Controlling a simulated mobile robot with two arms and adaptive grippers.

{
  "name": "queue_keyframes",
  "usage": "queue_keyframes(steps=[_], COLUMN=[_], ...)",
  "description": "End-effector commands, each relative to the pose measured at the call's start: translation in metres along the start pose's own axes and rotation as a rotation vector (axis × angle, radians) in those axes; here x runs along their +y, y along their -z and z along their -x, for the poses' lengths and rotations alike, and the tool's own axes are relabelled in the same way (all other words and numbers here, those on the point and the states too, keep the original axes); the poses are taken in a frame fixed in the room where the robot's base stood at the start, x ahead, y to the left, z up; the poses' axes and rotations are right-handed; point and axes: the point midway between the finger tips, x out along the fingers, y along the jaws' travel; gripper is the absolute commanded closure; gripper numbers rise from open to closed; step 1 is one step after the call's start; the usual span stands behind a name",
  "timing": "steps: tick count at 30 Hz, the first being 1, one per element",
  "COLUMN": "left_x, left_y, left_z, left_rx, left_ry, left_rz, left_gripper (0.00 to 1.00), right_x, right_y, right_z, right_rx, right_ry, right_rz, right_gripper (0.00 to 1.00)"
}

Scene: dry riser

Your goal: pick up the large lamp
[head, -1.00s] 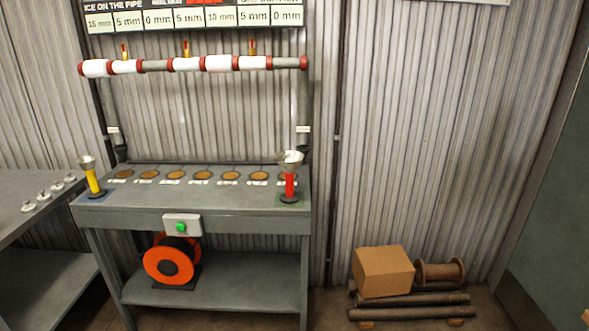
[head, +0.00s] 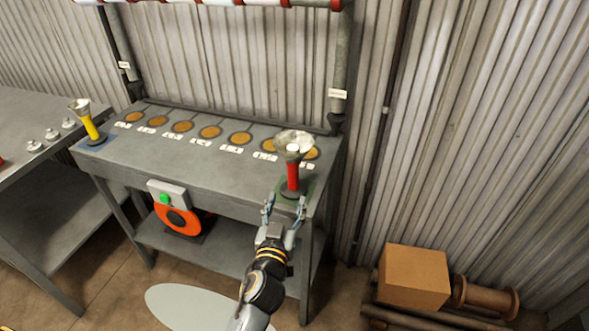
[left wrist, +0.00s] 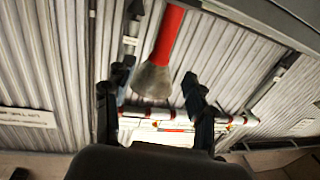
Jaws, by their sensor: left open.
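A red lamp (head: 292,178) with a wide metal funnel-shaped head, the larger-looking of two lamps, stands upright on a green patch at the bench's front right corner. My left gripper (head: 284,208) is open just in front of it, its fingers pointing toward the lamp's lower part. In the left wrist view the lamp (left wrist: 168,38) appears upside down, between and beyond the open fingers (left wrist: 157,82). I see no contact. A yellow lamp (head: 91,126) with a smaller head stands on a blue patch at the bench's left end. My right gripper is not in view.
The grey bench (head: 215,170) has a row of brown discs with labels behind the lamp. A pipe post (head: 341,75) rises at its right back corner. An orange reel (head: 182,217) sits below. A cardboard box (head: 414,277) is on the right.

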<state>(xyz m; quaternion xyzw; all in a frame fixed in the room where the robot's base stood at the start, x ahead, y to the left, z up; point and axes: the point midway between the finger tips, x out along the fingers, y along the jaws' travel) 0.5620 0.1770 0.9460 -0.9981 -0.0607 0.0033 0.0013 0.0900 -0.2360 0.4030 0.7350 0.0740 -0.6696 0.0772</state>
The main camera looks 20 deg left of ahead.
Motion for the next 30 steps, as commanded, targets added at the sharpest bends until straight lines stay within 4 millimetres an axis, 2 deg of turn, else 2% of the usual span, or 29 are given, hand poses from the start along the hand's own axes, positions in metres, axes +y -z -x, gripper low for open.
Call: queue_keyframes(steps=[3,10,19,27,30], left_x=[-0.001,-0.001,-0.002,-0.004,-0.004], left_y=[0.007,0.004,0.003,-0.002,-0.002], left_z=[-0.020,-0.065,-0.089,-0.127,-0.133], left_rx=[0.009,0.006,0.005,0.005,0.005], left_ry=[0.002,0.001,0.002,0.001,0.001], left_rz=[0.000,-0.001,-0.001,-0.001,0.001], left_gripper=[0.44,0.44,0.44,0.44,0.44], right_x=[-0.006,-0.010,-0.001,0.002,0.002], right_y=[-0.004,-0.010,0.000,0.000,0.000], right_z=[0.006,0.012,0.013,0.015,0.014], right_rx=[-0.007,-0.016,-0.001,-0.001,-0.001], right_ry=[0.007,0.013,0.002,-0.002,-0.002], right_rz=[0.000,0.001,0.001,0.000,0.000], right_gripper=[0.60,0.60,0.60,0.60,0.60])
